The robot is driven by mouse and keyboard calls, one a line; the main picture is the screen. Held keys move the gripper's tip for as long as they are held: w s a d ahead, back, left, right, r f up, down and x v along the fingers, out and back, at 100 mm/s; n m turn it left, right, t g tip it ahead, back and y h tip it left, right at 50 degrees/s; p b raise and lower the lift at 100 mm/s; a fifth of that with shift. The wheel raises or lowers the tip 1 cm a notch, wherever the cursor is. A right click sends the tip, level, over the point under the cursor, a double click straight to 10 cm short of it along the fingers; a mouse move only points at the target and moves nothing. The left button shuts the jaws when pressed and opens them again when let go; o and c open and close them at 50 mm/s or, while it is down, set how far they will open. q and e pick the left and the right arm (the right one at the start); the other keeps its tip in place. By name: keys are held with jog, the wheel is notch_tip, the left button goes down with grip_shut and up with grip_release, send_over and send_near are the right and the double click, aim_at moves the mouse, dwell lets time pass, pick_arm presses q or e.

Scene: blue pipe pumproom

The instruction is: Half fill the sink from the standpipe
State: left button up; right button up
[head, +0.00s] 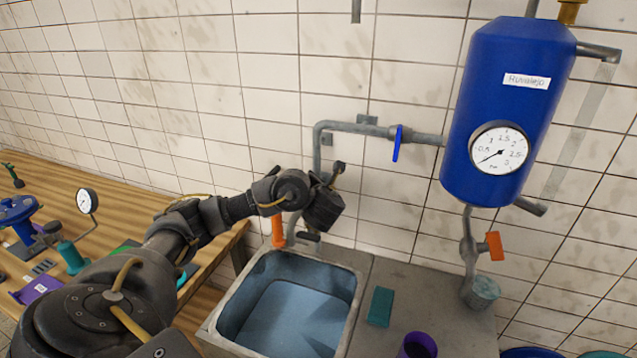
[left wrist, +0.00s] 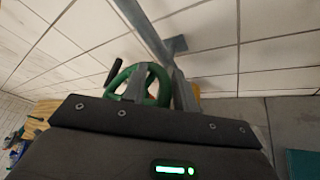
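The sink (head: 354,290) is a grey-rimmed basin with a blue inside. A flat, lighter blue area lies low in it; I cannot tell whether this is water or the bare floor. The standpipe (head: 317,150) is a grey pipe against the wall, coming down behind my left gripper. An orange handle (head: 278,232) shows at the sink's back edge. My left gripper (head: 318,212) is over the back of the sink. In the left wrist view its fingers stand at a green handwheel (left wrist: 128,75), with part of the rim between them; their grip is unclear. My right gripper is out of view.
A blue tank (head: 500,120) with a gauge hangs at the right, joined by a pipe with a blue lever (head: 398,143). A teal block (head: 381,307) and a purple cup (head: 418,346) are right of the sink. A wooden bench (head: 130,205) stands left.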

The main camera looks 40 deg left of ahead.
pick_arm(q)
jog(key=shift+o, duration=1.4)
jog(key=shift+w+d+f, duration=0.1)
jog(key=shift+f, duration=0.15)
jog(key=shift+r, duration=0.2)
jog(key=p+v, duration=0.2)
jog(key=v, duration=0.8)
jog(key=shift+s+d+p, duration=0.2)
jog(key=shift+s+p, duration=0.05)
jog(key=shift+p, duration=0.15)
jog(key=shift+f, duration=0.1)
